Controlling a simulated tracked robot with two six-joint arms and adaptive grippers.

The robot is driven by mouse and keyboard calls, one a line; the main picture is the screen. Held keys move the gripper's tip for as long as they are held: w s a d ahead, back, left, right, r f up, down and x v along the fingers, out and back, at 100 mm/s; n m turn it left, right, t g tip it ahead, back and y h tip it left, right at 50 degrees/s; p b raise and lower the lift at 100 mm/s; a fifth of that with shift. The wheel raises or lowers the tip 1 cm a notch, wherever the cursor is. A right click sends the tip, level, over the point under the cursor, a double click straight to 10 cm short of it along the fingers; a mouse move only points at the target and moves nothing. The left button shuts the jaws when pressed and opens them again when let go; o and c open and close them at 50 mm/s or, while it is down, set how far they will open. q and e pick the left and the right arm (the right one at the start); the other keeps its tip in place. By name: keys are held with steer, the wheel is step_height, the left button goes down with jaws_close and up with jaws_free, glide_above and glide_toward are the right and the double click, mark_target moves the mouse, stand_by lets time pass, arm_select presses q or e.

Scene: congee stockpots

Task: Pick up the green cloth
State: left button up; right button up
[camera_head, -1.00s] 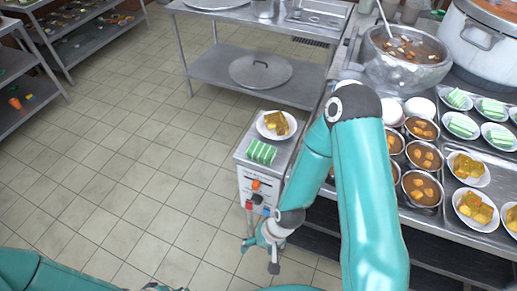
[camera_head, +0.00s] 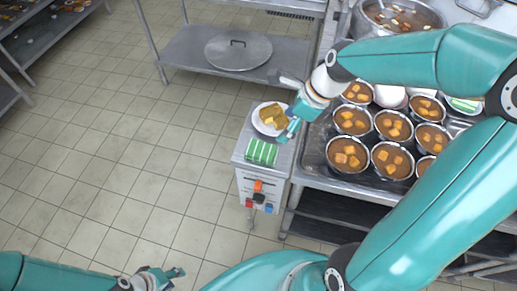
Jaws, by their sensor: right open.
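The green cloth (camera_head: 262,152), with white stripes, lies folded on the front of a small metal stand (camera_head: 241,155). My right gripper (camera_head: 287,108) is open and empty. In the picture it is above and right of the cloth, beside a white plate of yellow-brown food (camera_head: 270,117). It overlaps the plate's right edge in the picture; I cannot tell whether it touches. My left gripper (camera_head: 165,277) is low at the bottom edge, far from the cloth, over the floor. Its finger state is too small to tell.
Several metal cups of brown soup (camera_head: 393,125) fill the steel counter right of the stand. A large pot (camera_head: 400,14) stands behind them. A round lid (camera_head: 237,50) lies on a low shelf at the back. The tiled floor (camera_head: 110,160) on the left is clear.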

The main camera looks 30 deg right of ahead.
glide_toward(262, 149)
steer(key=x, duration=0.5)
steer(key=shift+d, duration=0.15)
steer(key=x, duration=0.5)
steer(key=shift+a+f, duration=0.1)
steer(key=shift+a, duration=0.1)
steer(key=shift+f, duration=0.25)
steer(key=c, duration=1)
steer(key=shift+r, duration=0.1)
step_height(262, 149, up, 20)
steer(key=shift+r+p, duration=0.2)
steer(key=shift+p, duration=0.4)
